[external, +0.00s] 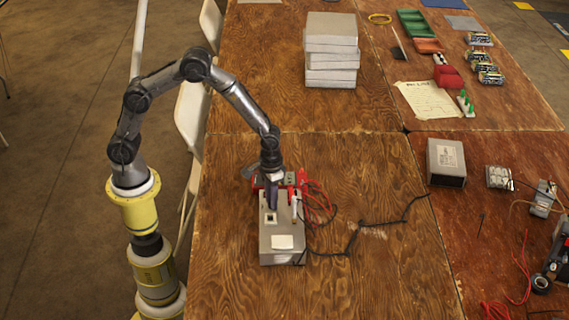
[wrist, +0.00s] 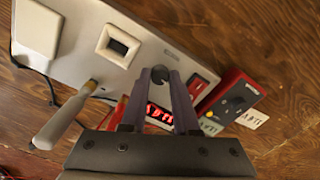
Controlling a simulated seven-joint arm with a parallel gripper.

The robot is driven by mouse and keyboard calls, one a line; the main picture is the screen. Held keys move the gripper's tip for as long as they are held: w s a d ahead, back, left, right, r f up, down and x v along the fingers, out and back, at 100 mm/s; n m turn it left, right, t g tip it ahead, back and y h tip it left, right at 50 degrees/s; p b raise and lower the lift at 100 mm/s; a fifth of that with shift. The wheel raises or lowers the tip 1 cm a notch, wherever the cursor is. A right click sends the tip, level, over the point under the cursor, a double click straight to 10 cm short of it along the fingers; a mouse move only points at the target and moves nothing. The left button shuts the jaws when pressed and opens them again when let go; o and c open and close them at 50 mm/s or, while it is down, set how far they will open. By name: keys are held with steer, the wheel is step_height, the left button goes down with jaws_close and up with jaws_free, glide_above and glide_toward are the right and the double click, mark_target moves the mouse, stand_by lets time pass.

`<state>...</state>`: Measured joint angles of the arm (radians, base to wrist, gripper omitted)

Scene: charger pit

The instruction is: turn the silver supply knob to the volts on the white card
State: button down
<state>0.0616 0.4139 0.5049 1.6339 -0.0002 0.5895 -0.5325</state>
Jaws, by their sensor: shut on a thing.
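The grey supply box (external: 282,252) stands on the wooden table, with its panel also in the wrist view (wrist: 90,62). My gripper (wrist: 158,76) points down at the panel and is shut on the round knob (wrist: 160,73), which shows between the fingertips. In the external view my gripper (external: 271,200) hides the knob. A red lit display (wrist: 159,116) sits partly behind the fingers; its digits are hard to read.
A white-handled tool (wrist: 66,114) stands up from the panel near a square framed opening (wrist: 119,46). A red box with a black knob (wrist: 236,96) sits beyond the supply. Red leads (external: 318,204) and a black cable (external: 382,225) lie to the right. Stacked grey boxes (external: 331,50) stand farther back.

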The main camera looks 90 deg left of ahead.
steer(key=shift+r+n, duration=0.1)
steer(key=shift+n, duration=0.2)
steer(key=c, duration=0.7)
jaws_free()
steer(key=shift+o, duration=0.2)
step_height(320, 180, up, 14)
